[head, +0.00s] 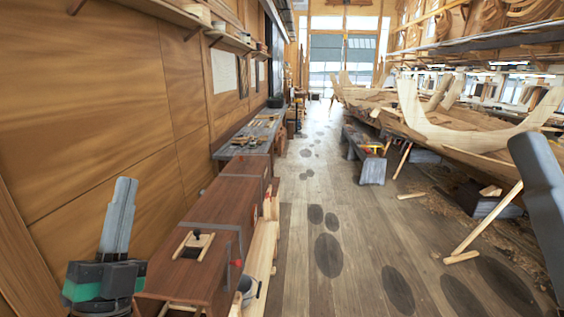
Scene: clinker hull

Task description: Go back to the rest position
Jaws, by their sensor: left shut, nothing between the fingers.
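My left gripper (119,218) is at the lower left of the head view. Its grey fingers point up and lie together, shut and empty. It is in front of the wood-panelled wall and to the left of the long brown wooden chest, apart from anything I can make out. A dark grey part of my right arm shows at the right edge, beside the hull. The right gripper itself is not in the picture.
The brown chest (205,237) runs along the left wall, with a grey workbench (232,148) beyond it. A wooden hull (440,128) on props fills the right side. A low grey bench (371,170) stands before it. The plank floor (315,200) between is mostly clear.

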